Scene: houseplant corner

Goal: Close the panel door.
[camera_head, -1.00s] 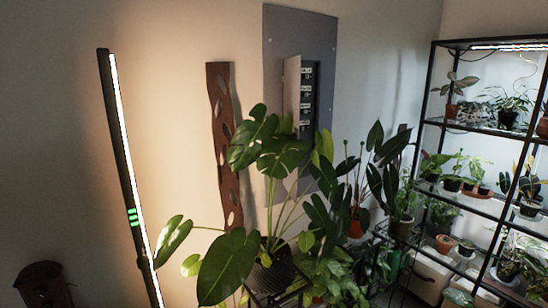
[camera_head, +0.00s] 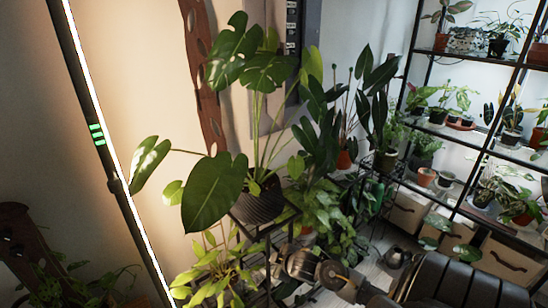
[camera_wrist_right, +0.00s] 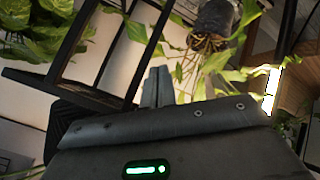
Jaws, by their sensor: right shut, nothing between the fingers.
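The grey electrical panel (camera_head: 312,38) is on the wall at the top of the head view, cut off by the picture's upper edge. A dark strip of breakers (camera_head: 291,28) shows in its opening, so the panel door stands open. The door itself is mostly cut off or hidden behind the monstera leaves. My right arm comes in low at the right of the head view, below the panel and away from it. The fingers of my right gripper (camera_wrist_right: 157,87) show in the right wrist view, shut and empty. My left gripper is not in view.
A potted monstera (camera_head: 262,200) on a black metal stand is in front of the panel. More plants stand to its right. A lit lamp pole (camera_head: 105,150) leans at the left. A black shelf (camera_head: 455,136) with several pots is at the right. Floor shows near the storage boxes.

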